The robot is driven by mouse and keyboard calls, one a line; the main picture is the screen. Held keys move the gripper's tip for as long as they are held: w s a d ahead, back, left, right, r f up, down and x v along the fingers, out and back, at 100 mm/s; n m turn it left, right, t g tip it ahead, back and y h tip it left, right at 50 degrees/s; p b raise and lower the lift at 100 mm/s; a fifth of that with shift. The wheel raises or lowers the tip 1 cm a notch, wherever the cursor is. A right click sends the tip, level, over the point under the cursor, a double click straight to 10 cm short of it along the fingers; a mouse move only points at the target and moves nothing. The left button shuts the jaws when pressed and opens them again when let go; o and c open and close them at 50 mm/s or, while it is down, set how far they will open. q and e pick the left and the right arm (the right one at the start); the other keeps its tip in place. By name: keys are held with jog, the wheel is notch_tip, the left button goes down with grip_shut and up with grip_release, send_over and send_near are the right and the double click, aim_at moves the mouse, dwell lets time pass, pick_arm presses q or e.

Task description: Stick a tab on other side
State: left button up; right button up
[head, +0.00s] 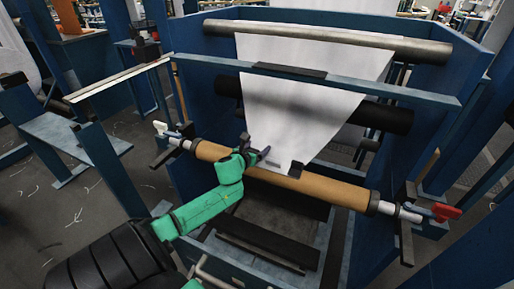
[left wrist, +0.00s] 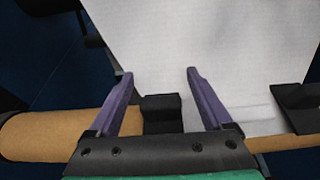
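A white sheet (head: 300,105) hangs from the rollers down to a brown cardboard core (head: 335,189). A black tab (head: 296,170) sits at the lower right of the sheet, by the core; it also shows at the right edge of the left wrist view (left wrist: 298,97). In the left wrist view another black tab (left wrist: 160,108) sits at the sheet's lower left edge, by the core. My left gripper (left wrist: 160,75) is open, its purple fingers apart on either side of this left tab, with gaps visible. In the head view my left gripper (head: 261,155) is over the core. My right gripper is not in view.
A steel roller (head: 330,42) and a dark roller (head: 390,118) span the blue frame (head: 195,85) above the core. A blue crossbar (head: 390,92) runs in front of the sheet. Red-handled clamp (head: 445,212) and shaft ends stick out beside the core.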

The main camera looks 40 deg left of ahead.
pick_arm(q)
jog(key=p+v, duration=0.3)
jog(key=v, duration=1.1)
jog(key=shift+s, duration=0.25)
jog(key=shift+d, duration=0.1)
